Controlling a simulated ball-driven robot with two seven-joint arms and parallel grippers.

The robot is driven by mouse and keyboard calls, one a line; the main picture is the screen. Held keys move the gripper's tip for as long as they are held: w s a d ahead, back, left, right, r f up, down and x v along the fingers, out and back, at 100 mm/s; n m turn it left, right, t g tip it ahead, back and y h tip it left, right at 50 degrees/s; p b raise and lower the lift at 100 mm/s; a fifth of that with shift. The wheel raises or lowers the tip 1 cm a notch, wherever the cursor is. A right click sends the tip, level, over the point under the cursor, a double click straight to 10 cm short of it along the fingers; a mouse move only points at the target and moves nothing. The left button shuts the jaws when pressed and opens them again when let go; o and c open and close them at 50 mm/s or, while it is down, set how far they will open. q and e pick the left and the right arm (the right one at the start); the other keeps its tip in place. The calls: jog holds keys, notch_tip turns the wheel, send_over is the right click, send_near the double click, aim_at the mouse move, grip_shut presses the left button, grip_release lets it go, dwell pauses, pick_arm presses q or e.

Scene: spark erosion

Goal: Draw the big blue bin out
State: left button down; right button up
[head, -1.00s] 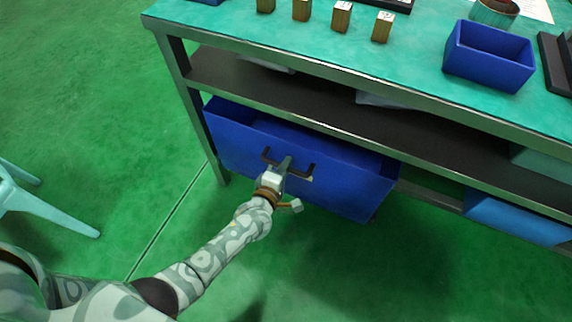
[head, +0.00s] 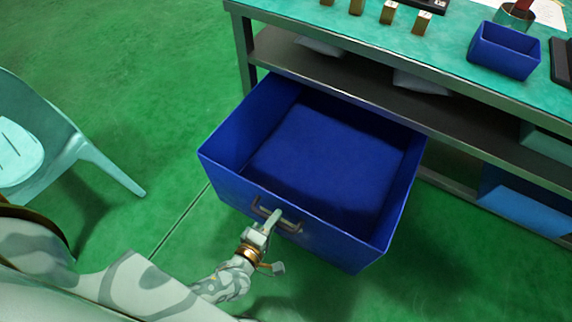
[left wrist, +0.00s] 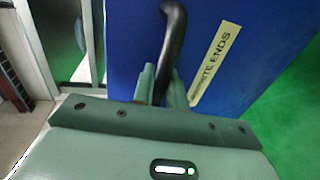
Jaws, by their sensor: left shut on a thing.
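The big blue bin (head: 330,240) stands well out from under the workbench, open at the top, its inside blue with nothing else seen in it. Its dark handle (head: 290,228) is on the front face. My left gripper (head: 271,217) is shut on the handle. In the left wrist view the gripper fingers (left wrist: 164,85) close around the handle (left wrist: 174,40), next to a label (left wrist: 215,62) on the bin's front (left wrist: 135,40). My right gripper is not in view.
A lighter blue bin (head: 525,205) sits low at the right. A pale chair (head: 70,140) stands at the left. Green floor is clear between chair and bin.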

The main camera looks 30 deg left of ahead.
pick_arm(q)
jog(key=f+v, duration=0.2)
jog(key=v, duration=0.7)
jog(key=shift+s+p, duration=0.3)
jog(key=shift+p, duration=0.05)
jog(key=c, duration=1.5)
grip_release()
jog(key=shift+o, duration=0.2)
